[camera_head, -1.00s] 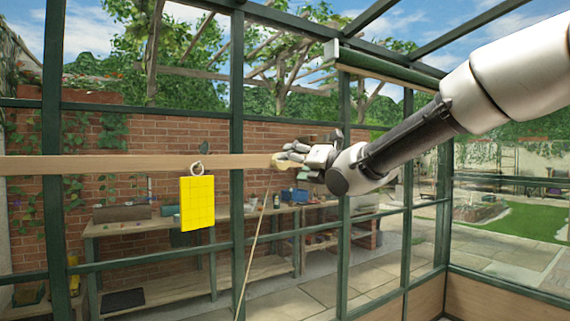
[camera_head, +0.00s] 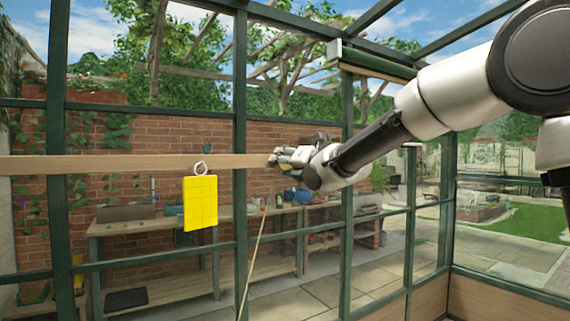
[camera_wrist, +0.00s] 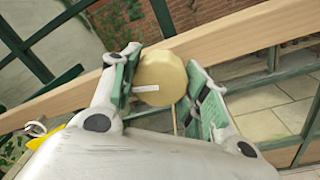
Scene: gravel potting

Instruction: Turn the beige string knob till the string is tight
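The beige string knob (camera_wrist: 160,78) is a round, faceted disc with a small white mark, on the front of the wooden beam (camera_wrist: 215,40) in the wrist view. My gripper (camera_wrist: 167,88) has a finger on each side of it. The left pad is very near or at its edge, and a gap shows before the right pad, so the fingers look open around it. In the head view my gripper (camera_head: 272,158) is at the beam's right end and hides the knob. The string (camera_head: 253,257) runs down and slightly left from there, looking straight; its tension is unclear.
A yellow gridded card (camera_head: 200,203) hangs from a ring on the beam (camera_head: 110,164), left of my gripper. Green greenhouse frame posts (camera_head: 239,110) stand behind. A workbench (camera_head: 150,223) with pots and tools is beyond the glass.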

